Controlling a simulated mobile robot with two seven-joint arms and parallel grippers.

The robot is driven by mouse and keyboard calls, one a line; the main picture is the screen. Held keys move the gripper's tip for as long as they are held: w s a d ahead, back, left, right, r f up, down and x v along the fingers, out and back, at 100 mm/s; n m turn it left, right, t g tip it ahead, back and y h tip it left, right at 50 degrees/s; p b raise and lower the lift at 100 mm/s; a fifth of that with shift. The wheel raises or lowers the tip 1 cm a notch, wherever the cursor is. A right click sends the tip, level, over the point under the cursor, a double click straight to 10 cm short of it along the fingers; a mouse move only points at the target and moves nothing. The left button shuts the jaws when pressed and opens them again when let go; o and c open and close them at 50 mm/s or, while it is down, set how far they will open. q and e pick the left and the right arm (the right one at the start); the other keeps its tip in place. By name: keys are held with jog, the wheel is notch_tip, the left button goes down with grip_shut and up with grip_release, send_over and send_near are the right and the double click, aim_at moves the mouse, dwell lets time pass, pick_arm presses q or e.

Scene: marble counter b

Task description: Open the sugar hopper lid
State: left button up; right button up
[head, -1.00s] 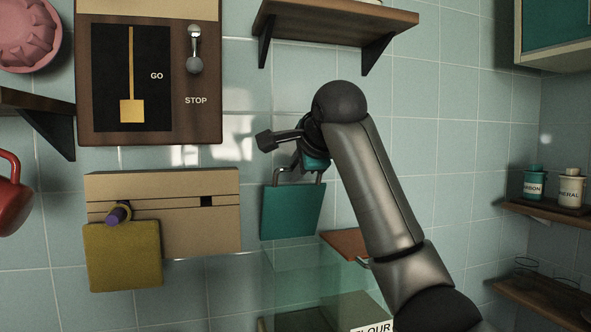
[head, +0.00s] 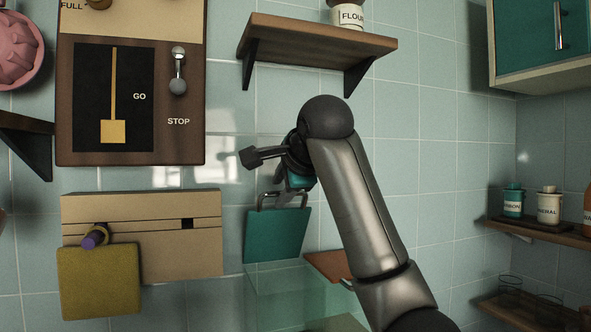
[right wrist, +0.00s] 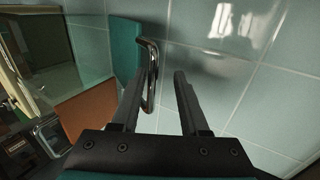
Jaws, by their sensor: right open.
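A teal square lid (head: 277,236) stands steeply raised against the tiled wall in the head view, with a metal bar handle (head: 284,197) near its upper edge. No sugar label shows on it. It stands over a clear glass hopper (head: 290,292). My right gripper (head: 262,156) is open and empty just above the handle. In the right wrist view the handle (right wrist: 151,75) shows between the lines of the spread fingers (right wrist: 161,72), nearer the left one; I cannot tell whether they touch. The lid also shows there (right wrist: 124,42). My left gripper is out of view.
An orange-brown lid (head: 326,265) lies just right of the teal one. A beige box (head: 150,255) with a yellow flap (head: 98,282) is to the left, below a GO/STOP lever panel (head: 130,130). A wooden shelf (head: 320,38) hangs above my arm.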

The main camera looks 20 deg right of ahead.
jog(key=b+v, duration=0.3)
jog(key=v, duration=1.1)
jog(key=shift+b, duration=0.3)
